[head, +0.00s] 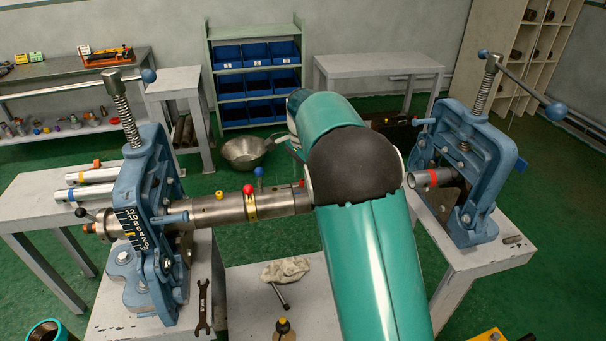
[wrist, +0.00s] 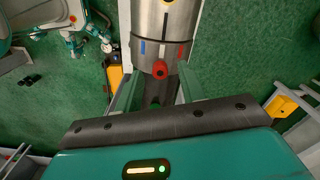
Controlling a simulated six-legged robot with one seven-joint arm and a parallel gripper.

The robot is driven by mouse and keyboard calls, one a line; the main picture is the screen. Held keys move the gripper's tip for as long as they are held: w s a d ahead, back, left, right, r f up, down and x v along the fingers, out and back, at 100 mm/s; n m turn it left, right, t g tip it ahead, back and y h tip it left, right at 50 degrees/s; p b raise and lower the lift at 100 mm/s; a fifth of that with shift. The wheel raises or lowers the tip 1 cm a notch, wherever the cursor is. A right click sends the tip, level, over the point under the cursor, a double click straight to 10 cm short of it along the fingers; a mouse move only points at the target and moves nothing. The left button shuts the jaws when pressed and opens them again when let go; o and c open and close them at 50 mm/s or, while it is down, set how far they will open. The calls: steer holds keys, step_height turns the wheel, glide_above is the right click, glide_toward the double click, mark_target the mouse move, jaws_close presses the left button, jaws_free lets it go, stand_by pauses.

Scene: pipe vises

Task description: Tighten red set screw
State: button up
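A steel pipe (head: 215,212) lies level in the blue left vise (head: 150,215). In the wrist view, a red set screw (wrist: 160,69) with a dark socket sits on the steel collar (wrist: 163,35), below blue, white and red marks. I cannot tell which red knob of the head view it is. Contact cannot be told. My arm hides the gripper in the head view.
A second blue vise (head: 465,165) on the right holds a short pipe (head: 430,178). A wrench (head: 203,305) and a rag (head: 285,270) lie on the benches. Two pipes (head: 90,190) lie at the left. Blue bins (head: 257,82) and a metal bowl (head: 245,152) are behind.

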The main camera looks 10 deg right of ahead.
mark_target(303, 180)
step_height(303, 180, up, 14)
stand_by(0.4)
steer(key=shift+f, duration=0.1)
